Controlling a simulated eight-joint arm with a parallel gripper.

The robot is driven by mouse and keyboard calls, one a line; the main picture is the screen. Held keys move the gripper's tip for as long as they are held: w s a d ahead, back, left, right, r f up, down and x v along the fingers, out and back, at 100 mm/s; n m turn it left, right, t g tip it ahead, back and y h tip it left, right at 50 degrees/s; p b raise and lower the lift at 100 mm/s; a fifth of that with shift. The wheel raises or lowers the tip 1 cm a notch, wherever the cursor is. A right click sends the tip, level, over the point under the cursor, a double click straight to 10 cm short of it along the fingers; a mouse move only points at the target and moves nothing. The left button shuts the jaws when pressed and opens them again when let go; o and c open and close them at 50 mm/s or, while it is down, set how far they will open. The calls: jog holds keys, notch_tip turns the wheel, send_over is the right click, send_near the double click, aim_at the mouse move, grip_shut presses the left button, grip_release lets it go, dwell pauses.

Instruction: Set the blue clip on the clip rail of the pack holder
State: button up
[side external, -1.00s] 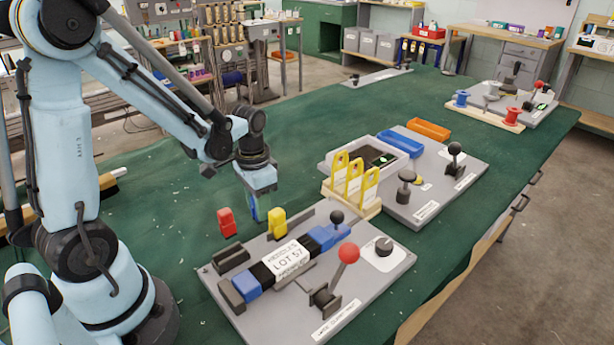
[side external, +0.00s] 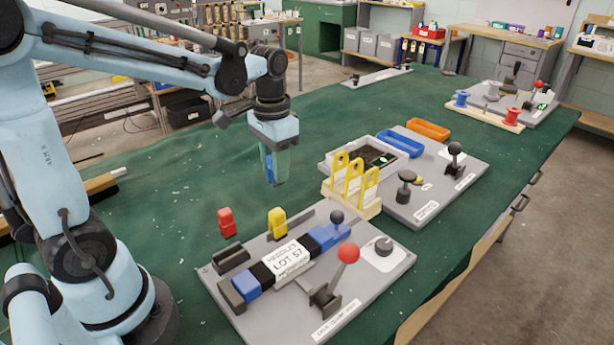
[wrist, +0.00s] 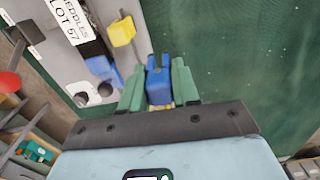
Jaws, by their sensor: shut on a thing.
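The blue clip (side external: 269,169) is between the green fingers of my gripper (side external: 275,172), held in the air above the green table. In the wrist view the blue clip (wrist: 158,82) sits between both fingertips. The pack holder (side external: 375,285) is a grey plate at the front, bearing a blue and black pack with a white "LOT 57" label (side external: 287,256). A dark bar (side external: 308,223), perhaps the clip rail, runs along its back edge, partly behind the yellow clip. My gripper is behind and above this edge, clear of the plate.
A yellow clip (side external: 277,221) and a red clip (side external: 227,222) stand near the holder's back edge. A red-knobbed lever (side external: 348,253) rises at its front. Yellow hooked pieces (side external: 355,178) stand on a wooden block to the right. The table left of the gripper is clear.

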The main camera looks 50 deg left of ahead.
jog(key=w+d, duration=0.3)
jog(key=d, duration=0.2)
jog(key=shift+n, duration=0.3)
jog(key=shift+w+a+f, duration=0.1)
jog(key=shift+w+f, duration=0.05)
jog(key=shift+f, duration=2.4)
jog(key=shift+f, duration=0.65)
jog(key=shift+f, duration=0.35)
jog(key=shift+f, duration=0.8)
jog(key=o, duration=1.1)
jog(key=shift+o, duration=0.5)
